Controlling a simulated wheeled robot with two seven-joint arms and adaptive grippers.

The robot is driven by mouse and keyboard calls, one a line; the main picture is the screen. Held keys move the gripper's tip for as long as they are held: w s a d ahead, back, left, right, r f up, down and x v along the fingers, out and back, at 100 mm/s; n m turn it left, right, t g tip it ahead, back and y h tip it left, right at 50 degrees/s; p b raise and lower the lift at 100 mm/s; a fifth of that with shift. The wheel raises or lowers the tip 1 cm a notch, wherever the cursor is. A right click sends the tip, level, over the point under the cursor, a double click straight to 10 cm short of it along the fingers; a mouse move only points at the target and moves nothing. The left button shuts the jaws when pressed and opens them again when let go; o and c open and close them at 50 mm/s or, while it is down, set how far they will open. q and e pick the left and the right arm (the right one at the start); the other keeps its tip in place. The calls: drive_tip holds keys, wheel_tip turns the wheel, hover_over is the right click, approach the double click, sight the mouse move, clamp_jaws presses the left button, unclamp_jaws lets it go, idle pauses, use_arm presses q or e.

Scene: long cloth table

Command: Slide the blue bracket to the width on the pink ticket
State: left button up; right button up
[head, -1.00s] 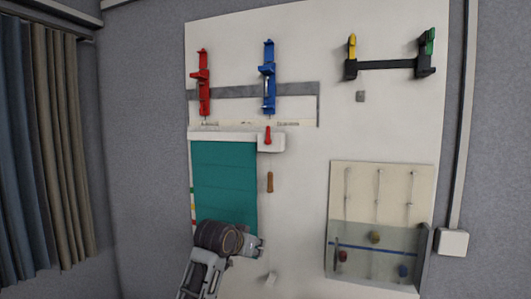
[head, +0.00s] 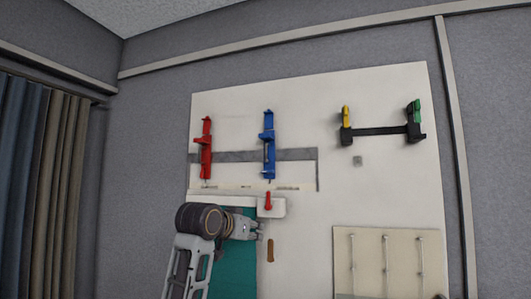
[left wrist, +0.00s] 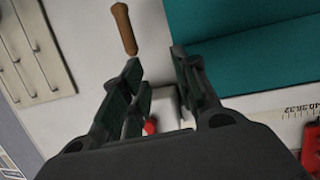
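The blue bracket (head: 268,145) is upright on a grey horizontal rail on the white wall board, right of a red bracket (head: 206,148). The printed scale strip (head: 235,188) runs below them; its marks are too small to read in the head view. My left gripper (head: 260,227) is below the blue bracket, just under a white block with a red lever (head: 268,201). In the left wrist view the left gripper (left wrist: 160,70) has its fingers apart with nothing between the tips. I cannot make out a pink ticket. My right gripper is out of view.
A teal panel (head: 236,271) hangs behind my left gripper, beside a wooden handle (head: 270,251). A black bar (head: 380,131) with yellow and green ends is at upper right. A cream panel with rods (head: 370,250) is at lower right. Curtains hang at left.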

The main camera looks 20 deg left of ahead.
use_arm(q)
drive_tip(key=s+r+t, duration=0.2)
drive_tip(key=s+r, duration=0.1)
drive_tip(key=r, duration=1)
drive_tip(key=t+h, duration=0.1)
approach(266, 157)
drive_tip(key=shift+m, duration=0.4)
drive_tip(key=s+r, duration=0.1)
drive_tip(key=s+a+r, duration=0.1)
drive_tip(key=s, duration=0.1)
drive_tip(key=shift+s+a+r, duration=0.1)
drive_tip(key=shift+a+r, duration=0.05)
drive_tip(key=shift+a, duration=0.05)
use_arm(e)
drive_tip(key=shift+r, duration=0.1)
